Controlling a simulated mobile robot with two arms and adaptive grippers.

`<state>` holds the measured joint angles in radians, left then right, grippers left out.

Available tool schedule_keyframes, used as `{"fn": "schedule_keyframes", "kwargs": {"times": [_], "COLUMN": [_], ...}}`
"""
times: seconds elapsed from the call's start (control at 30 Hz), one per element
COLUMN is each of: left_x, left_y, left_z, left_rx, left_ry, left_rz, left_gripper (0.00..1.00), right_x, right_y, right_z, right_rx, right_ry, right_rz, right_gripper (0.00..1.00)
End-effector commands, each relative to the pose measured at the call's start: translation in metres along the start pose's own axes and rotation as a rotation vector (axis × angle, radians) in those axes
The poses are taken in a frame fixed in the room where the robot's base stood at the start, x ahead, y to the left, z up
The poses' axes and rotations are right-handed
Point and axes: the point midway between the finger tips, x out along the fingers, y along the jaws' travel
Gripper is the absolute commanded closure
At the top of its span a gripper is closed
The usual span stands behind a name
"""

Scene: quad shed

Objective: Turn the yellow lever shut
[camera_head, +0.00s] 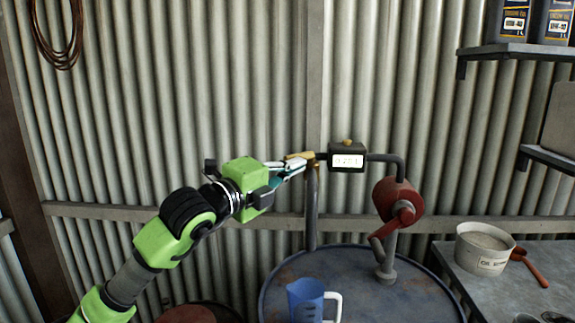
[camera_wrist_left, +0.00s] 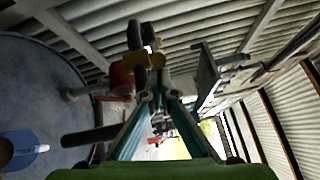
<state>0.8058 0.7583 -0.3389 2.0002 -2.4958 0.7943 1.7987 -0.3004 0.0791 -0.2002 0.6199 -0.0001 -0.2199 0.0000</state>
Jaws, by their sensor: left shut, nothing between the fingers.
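The yellow lever (camera_head: 300,156) sits at the top of an upright pipe (camera_head: 311,205), beside a dark meter box (camera_head: 347,158), and points left. In the left wrist view a yellow part, apparently the lever (camera_wrist_left: 143,59), lies just beyond the fingertips. My left gripper (camera_head: 302,166) comes in from the left with its fingers shut and empty. Its tips are right by the lever, just below it; I cannot tell whether they touch. It also shows in the left wrist view (camera_wrist_left: 158,95). My right gripper is not in view.
A red hand pump (camera_head: 397,200) stands on the blue drum (camera_head: 360,285), with a blue jug (camera_head: 308,300) at the drum's front. A bench (camera_head: 460,260) at right holds a white tub (camera_head: 484,248). The corrugated wall (camera_head: 250,80) is close behind.

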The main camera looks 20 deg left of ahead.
Motion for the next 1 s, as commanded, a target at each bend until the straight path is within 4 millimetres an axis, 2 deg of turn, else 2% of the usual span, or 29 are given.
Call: {"fn": "schedule_keyframes", "kwargs": {"times": [1.0], "left_x": [-0.001], "left_y": [0.001], "left_z": [0.003], "left_rx": [-0.005], "left_ry": [0.096], "left_rz": [-0.020], "left_gripper": [1.00], "right_x": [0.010], "right_y": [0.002], "right_z": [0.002], "right_rx": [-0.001], "right_ry": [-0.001], "right_rz": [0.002], "right_gripper": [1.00]}}
